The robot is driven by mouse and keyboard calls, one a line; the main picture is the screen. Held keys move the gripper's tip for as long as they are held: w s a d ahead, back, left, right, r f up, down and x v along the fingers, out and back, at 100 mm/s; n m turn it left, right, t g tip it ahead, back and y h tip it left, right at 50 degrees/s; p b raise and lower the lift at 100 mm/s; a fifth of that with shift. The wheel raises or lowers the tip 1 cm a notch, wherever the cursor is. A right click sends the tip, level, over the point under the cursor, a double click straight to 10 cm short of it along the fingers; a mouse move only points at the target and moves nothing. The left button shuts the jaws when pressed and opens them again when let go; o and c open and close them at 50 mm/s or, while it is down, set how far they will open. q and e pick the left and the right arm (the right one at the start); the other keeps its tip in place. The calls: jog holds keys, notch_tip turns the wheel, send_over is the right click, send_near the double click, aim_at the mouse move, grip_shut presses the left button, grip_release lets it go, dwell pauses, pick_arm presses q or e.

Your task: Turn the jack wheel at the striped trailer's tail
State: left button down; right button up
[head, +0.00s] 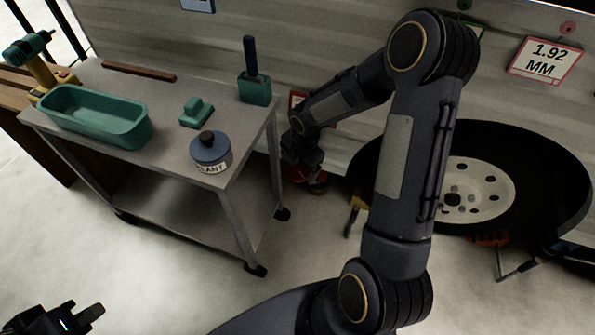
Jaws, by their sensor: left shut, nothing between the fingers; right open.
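My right arm reaches across the middle of the head view to the striped trailer wall (240,22). Its gripper (312,172) points down, low beside the wall, just right of the cart. A small red part (299,174), which may be the jack wheel, shows at the fingertips and is mostly hidden by them. I cannot tell whether the fingers touch it. The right gripper is small and dark here, with its jaws apart. My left gripper (90,316) is shut and empty at the bottom left corner, far from the trailer.
The floor in front of the cart is clear.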

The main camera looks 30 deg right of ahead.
jog(key=shift+w+f, duration=0.1)
jog(key=shift+f, duration=0.6)
jog(key=c, duration=1)
jog(key=shift+m, duration=0.3)
